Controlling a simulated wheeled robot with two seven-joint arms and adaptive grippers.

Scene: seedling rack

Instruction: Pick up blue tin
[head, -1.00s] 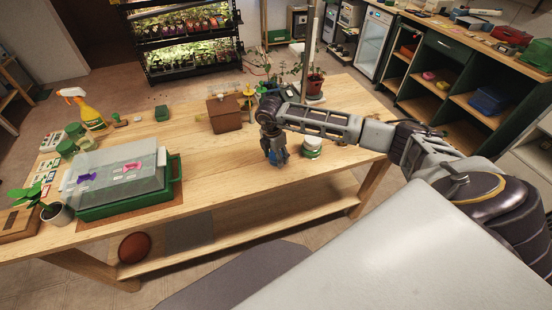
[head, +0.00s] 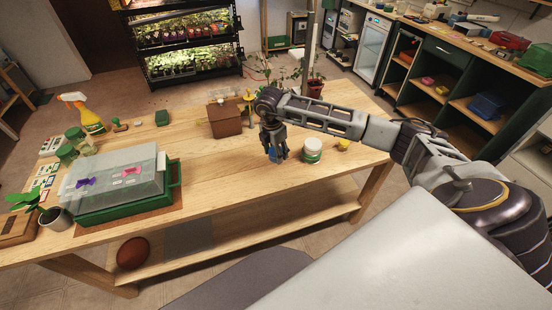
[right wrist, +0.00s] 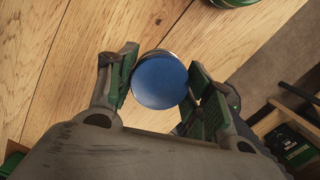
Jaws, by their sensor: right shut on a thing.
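The blue tin (right wrist: 159,80) is between the two fingers of my right gripper (right wrist: 160,88) in the right wrist view, its round blue top facing the camera. In the head view my right gripper (head: 276,157) points down over the table, and only a small blue part of the tin (head: 273,154) shows between its fingers. The gripper is shut on the tin. I cannot tell for sure whether the tin is clear of the tabletop. My left gripper is not in view.
A white and green jar (head: 312,150) stands just right of my right gripper, with a small yellow thing (head: 343,145) beyond it. A brown box (head: 225,119) is behind left. A green tray with a clear lid (head: 128,205) stands at left. The wooden table (head: 225,175) between is clear.

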